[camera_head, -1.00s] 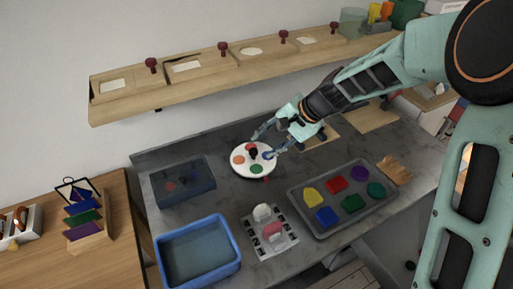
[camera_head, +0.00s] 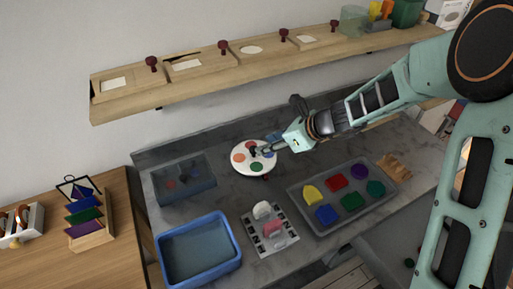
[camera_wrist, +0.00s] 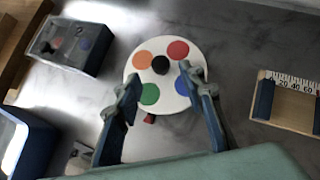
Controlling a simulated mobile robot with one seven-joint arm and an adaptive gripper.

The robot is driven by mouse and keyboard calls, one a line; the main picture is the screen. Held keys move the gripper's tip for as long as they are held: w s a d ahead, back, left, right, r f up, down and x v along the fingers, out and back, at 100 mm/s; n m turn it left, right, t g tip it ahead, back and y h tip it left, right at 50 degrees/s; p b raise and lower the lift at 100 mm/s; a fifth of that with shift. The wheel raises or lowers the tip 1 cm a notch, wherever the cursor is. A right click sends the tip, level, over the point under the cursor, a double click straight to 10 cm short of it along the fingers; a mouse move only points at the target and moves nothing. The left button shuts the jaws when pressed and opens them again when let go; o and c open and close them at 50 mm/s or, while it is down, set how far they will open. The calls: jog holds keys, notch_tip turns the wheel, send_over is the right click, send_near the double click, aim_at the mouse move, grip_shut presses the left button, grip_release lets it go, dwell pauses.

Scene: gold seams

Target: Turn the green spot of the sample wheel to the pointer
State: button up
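The sample wheel (camera_head: 242,169) is a white disc with orange, red, blue and green spots and a black knob (camera_wrist: 160,65) at its middle. A small dark red pointer (camera_wrist: 149,118) shows at the wheel's near edge. The green spot (camera_wrist: 150,93) is the spot nearest the pointer and looks slightly left of it in the wrist view. The blue spot (camera_wrist: 182,86) is partly hidden by the right finger. My gripper (camera_wrist: 158,78) is open over the wheel, its fingertips spread either side of the knob's near side. Whether they touch the knob I cannot tell.
A dark box (camera_head: 184,181) stands left of the wheel, with a blue bin (camera_head: 236,272) in front of it. A grey tray (camera_head: 298,206) of coloured pieces lies to the right. A wooden shelf (camera_head: 240,79) runs along the wall behind.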

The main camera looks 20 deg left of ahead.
aim_at(254, 148)
jog(key=x, duration=0.6)
jog(key=shift+a, duration=0.1)
grip_shut()
